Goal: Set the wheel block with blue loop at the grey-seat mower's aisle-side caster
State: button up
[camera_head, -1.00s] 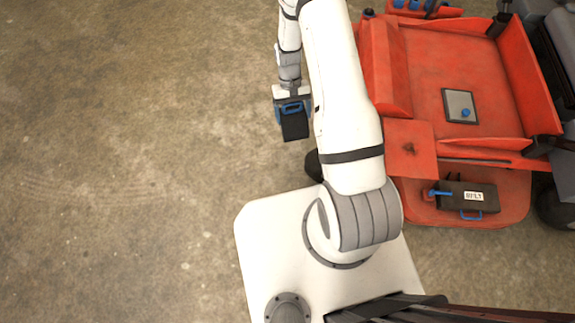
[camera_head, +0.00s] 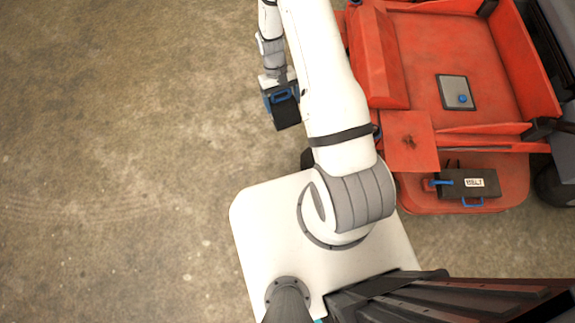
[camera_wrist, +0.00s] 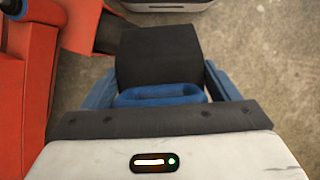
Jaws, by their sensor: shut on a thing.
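The black wheel block (camera_head: 287,115) hangs from my gripper (camera_head: 280,93) over bare floor, left of the orange mower (camera_head: 440,50). In the wrist view the block (camera_wrist: 158,55) sits just beyond the jaws, its blue loop (camera_wrist: 160,95) between the two blue fingers. My gripper (camera_wrist: 162,88) is shut on it. A dark caster wheel (camera_head: 307,158) shows partly between my arm and base, at the mower's near left side. A dark rounded shape beside the orange part in the wrist view (camera_wrist: 113,33) may be that caster. I cannot make out the mower's seat for certain.
A black box with a white label and blue handle (camera_head: 468,184) lies on the mower's near orange deck. A grey plate with a blue knob (camera_head: 456,92) is on the mower. Concrete floor (camera_head: 120,150) to the left is clear. Dark machinery (camera_head: 556,50) stands at the right.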

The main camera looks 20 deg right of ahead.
jog(key=s+f+n+t+h+b, duration=0.1)
jog(key=f+n+b, duration=0.3)
jog(key=f+b, duration=0.5)
jog(key=s+f+n+t+h+b, duration=0.1)
jog(key=f+n+b, duration=0.4)
jog(key=f, duration=2.1)
jog(key=s+f+n+t+h+b, duration=0.1)
jog(key=f+n+b, duration=0.3)
jog(key=f+b, duration=1.1)
jog(key=shift+s+a+f+h, duration=0.1)
jog(key=shift+a+f+h, duration=0.1)
jog(key=shift+f, duration=0.65)
jog(key=shift+a+f+h, duration=0.1)
jog(key=shift+f+h, duration=0.1)
jog(key=shift+f, duration=0.6)
jog(key=shift+f+b, duration=0.15)
jog(key=shift+b, duration=0.15)
jog(key=o, duration=1.2)
jog(key=shift+o, duration=0.2)
